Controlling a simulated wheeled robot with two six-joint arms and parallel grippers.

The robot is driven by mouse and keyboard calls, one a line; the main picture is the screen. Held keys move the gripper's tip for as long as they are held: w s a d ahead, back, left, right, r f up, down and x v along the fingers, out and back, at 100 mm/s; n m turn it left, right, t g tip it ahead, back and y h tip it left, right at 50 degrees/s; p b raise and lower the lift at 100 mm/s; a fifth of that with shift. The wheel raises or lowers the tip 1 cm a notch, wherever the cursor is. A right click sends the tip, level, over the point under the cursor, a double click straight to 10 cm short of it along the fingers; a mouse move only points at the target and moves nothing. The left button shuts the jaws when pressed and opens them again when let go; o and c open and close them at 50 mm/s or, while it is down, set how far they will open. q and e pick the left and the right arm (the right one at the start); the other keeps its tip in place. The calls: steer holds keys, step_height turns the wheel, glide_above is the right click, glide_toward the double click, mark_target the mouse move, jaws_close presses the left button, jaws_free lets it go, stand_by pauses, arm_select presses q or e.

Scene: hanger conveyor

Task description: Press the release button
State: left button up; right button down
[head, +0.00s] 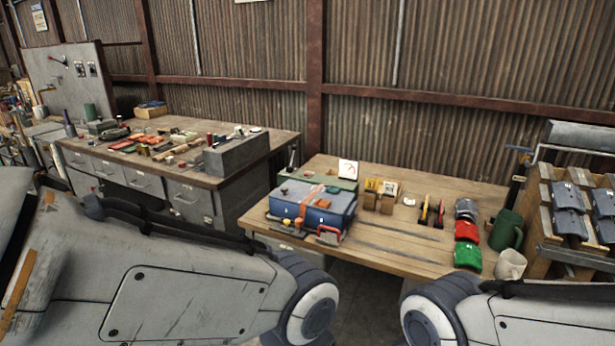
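I cannot pick out a release button with certainty; several small red parts show, too small to tell apart. A small round red piece (170,159) is near the front edge of the left workbench (152,172). No hanger conveyor is clearly in view. My two arms fill the lower left and lower right, but neither gripper shows.
A grey block (236,155) stands on the left workbench among scattered tools. A wooden rack (572,240) stands at far right.

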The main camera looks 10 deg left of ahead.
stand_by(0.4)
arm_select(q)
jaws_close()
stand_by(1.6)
